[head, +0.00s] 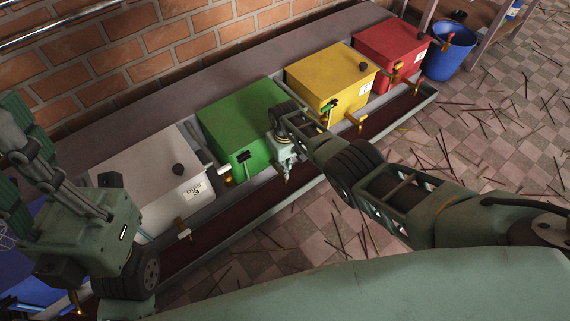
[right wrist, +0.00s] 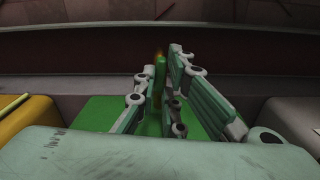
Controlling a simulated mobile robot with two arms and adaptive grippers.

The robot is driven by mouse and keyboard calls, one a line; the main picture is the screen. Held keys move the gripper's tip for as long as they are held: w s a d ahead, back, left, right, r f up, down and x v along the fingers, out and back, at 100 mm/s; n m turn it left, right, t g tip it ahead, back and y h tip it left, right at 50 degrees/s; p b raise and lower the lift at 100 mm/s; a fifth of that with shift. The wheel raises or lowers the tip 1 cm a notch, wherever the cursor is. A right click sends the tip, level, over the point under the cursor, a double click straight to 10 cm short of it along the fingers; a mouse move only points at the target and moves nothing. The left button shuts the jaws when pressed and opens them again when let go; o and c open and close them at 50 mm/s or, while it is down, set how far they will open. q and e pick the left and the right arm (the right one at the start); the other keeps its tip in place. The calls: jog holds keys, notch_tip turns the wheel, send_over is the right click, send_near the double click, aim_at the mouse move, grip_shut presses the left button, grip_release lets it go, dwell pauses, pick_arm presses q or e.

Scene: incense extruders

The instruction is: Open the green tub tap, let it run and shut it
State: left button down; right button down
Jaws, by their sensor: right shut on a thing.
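The green tub (head: 235,115) stands in the row between the white and yellow tubs. My right gripper (head: 286,163) is at the lower right of its front and hides most of the tap. A brass tip (head: 286,177) shows just below the gripper. In the right wrist view my right gripper (right wrist: 160,92) has its fingers on both sides of a narrow green tap handle (right wrist: 160,72), shut on it, with the green tub (right wrist: 95,112) behind. My left gripper (head: 20,150) is at the left edge, partly cut off, its green pads apart and nothing visible between them.
A white tub (head: 150,165), a yellow tub (head: 330,72) and a red tub (head: 392,45) share the ledge, with brass taps over a dark trough (head: 230,235). A blue bucket (head: 450,55) stands at the far end. Thin sticks litter the checkered floor (head: 480,110).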

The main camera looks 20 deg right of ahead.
dwell(0.5)
jog(key=c, duration=1.8)
grip_release()
jog(key=shift+c, duration=0.2)
jog(key=shift+r, duration=0.15)
notch_tip(320, 180, up, 12)
jog(key=shift+f, duration=0.2)
